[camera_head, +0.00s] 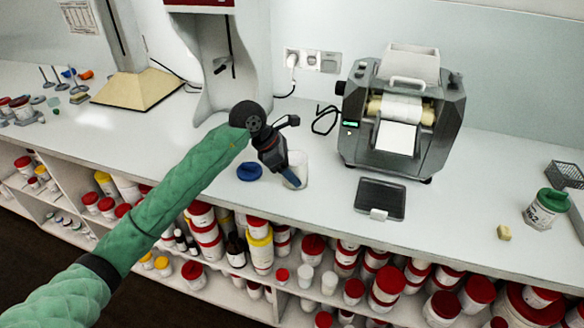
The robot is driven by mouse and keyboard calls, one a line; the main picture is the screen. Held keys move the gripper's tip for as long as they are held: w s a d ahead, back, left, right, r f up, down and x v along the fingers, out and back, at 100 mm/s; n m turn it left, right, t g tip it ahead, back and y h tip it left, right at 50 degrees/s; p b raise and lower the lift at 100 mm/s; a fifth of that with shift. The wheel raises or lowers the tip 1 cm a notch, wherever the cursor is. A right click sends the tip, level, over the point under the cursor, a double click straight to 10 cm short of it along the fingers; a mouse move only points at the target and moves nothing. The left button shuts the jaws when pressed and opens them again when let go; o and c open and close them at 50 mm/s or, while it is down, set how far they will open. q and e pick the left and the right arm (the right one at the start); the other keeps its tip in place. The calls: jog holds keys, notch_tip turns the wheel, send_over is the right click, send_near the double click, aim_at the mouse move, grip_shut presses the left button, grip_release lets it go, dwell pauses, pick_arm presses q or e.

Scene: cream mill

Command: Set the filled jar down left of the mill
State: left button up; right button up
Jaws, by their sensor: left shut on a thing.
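A white jar (301,169) stands upright on or just above the counter, left of the mill; I cannot tell whether its base touches. My left gripper (291,179) is shut on the jar, with its fingers at the jar's left side and front. The jar has no lid on it that I can see, and its contents are hidden from this angle. The mill (434,150) is a grey machine with pale rollers and a white hopper on top. A blue lid (249,171) lies on the counter left of the jar. My right gripper is out of view.
A dark tray (380,198) lies in front of the mill. A jar with a green lid (546,207), a small yellow block (504,232) and a wire basket (564,174) are at the right. Shelves of tubs fill the space below the counter (460,214).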

pick_arm(q)
jog(key=shift+f, duration=0.3)
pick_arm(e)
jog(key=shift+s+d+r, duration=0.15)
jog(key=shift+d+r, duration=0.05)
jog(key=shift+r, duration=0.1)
pick_arm(q)
jog(key=shift+f, duration=0.15)
jog(key=o, duration=1)
jog(key=shift+c, duration=0.2)
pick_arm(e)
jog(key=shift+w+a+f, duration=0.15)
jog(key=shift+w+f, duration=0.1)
